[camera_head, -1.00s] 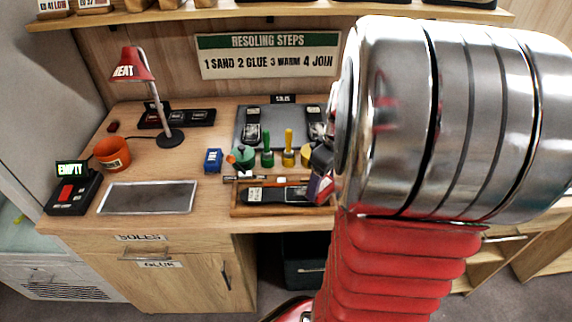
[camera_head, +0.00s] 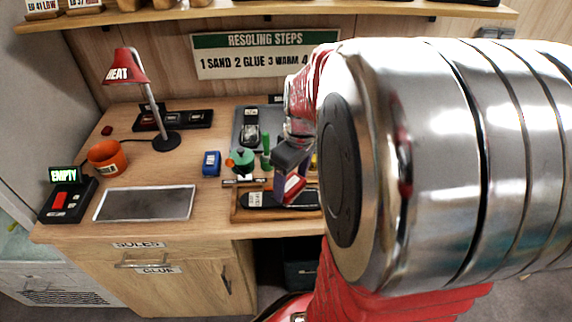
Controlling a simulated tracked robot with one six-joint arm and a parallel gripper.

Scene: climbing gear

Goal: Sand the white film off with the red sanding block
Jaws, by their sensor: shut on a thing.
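The red sanding block (camera_head: 291,187) is in my gripper (camera_head: 288,172), which is shut on it. The gripper reaches down from the right, over the right half of a wooden tray (camera_head: 234,211). A dark shoe sole (camera_head: 275,201) lies in the tray, with a small whitish patch or label (camera_head: 255,199) near its left end. The block is at or just above the sole; I cannot tell if they touch. My arm hides the tray's right end, and I cannot make out the white film clearly.
A blue block (camera_head: 211,163), a green pot (camera_head: 241,161) and a green-handled tool (camera_head: 266,154) stand behind the tray. A grey mat (camera_head: 146,203), an orange bowl (camera_head: 107,158) and a red lamp (camera_head: 126,67) are on the left. My arm covers the right side.

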